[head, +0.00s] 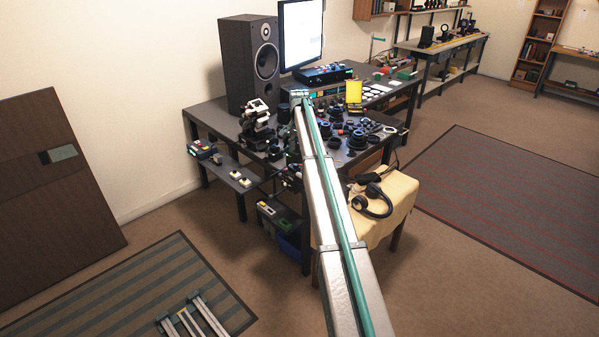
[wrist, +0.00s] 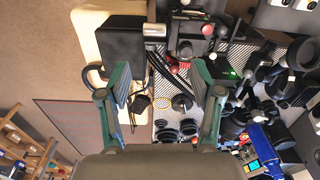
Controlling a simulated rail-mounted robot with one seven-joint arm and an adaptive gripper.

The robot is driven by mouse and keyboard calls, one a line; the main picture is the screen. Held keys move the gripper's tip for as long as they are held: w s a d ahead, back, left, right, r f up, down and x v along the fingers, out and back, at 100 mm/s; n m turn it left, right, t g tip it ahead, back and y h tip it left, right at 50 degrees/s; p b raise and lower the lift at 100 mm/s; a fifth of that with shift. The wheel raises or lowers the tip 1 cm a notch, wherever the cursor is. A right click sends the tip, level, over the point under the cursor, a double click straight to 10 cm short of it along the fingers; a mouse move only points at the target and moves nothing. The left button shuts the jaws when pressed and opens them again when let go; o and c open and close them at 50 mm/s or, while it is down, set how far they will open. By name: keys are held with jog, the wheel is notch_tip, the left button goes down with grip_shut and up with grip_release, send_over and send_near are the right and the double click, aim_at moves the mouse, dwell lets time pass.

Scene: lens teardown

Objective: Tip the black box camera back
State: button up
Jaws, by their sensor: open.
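My gripper (wrist: 162,105) shows in the wrist view with its two teal fingers spread wide and nothing between them. A dark box-shaped body (wrist: 105,42) lies beyond the left finger, over a pale yellow cloth, with a silver cylinder at its right side. A smaller black box with a green light (wrist: 228,72) is partly hidden behind the right finger. I cannot tell for sure which one is the black box camera. In the head view my arm reaches over the dark table, and I cannot pick the camera out there.
Dark lens parts (wrist: 178,128) and cables crowd the perforated pale mat below the gripper. In the head view, a speaker (head: 249,60) and monitor (head: 301,34) stand at the back of the table. Headphones (head: 374,202) lie on a cloth-covered stool (head: 398,190).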

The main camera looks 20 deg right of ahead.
aim_at(300, 174)
jog(key=shift+m, duration=0.5)
jog(key=f+p, duration=0.1)
jog(key=f, duration=0.2)
jog(key=f+p, duration=0.1)
jog(key=f, duration=0.3)
jog(key=f+p, duration=0.1)
jog(key=f, duration=0.3)
jog(key=shift+s+a, duration=0.1)
jog(key=shift+s, duration=0.3)
jog(key=shift+s+f, duration=0.1)
jog(key=shift+s, duration=0.05)
grip_shut()
